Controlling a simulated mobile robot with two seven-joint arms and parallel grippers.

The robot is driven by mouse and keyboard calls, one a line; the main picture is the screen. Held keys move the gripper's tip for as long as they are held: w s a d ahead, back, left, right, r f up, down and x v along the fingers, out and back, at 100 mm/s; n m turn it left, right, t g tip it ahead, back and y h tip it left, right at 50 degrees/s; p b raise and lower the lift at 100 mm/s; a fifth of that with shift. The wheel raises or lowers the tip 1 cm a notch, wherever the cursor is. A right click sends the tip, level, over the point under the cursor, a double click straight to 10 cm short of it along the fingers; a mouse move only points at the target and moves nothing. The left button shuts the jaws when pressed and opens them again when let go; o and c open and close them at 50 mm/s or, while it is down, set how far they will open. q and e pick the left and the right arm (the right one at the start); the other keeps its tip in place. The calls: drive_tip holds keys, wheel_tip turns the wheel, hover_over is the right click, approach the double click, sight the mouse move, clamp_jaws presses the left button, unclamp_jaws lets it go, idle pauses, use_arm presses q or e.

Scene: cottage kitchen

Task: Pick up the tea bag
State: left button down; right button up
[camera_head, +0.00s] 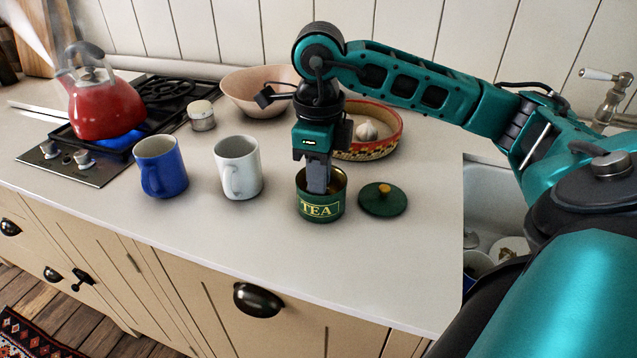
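A green tea tin (320,210) marked "TEA" stands open on the white counter. Its green lid (383,199) with a yellow knob lies to its right. My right gripper (318,188) points straight down with its fingers reaching into the tin's mouth. The fingertips are hidden inside the tin, so I cannot see whether they are open or shut. No tea bag is visible; the inside of the tin is mostly hidden by the gripper and the rim. My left gripper is not in view.
A white mug (238,169) and a blue mug (161,167) stand left of the tin. A red kettle (101,106) sits steaming on the lit stove.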

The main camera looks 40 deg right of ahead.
drive_tip(key=shift+f, duration=0.8)
drive_tip(key=shift+c, duration=0.4)
drive_tip(key=shift+c, duration=0.9)
drive_tip(key=shift+r+p, duration=2.75)
drive_tip(key=shift+r, duration=7.25)
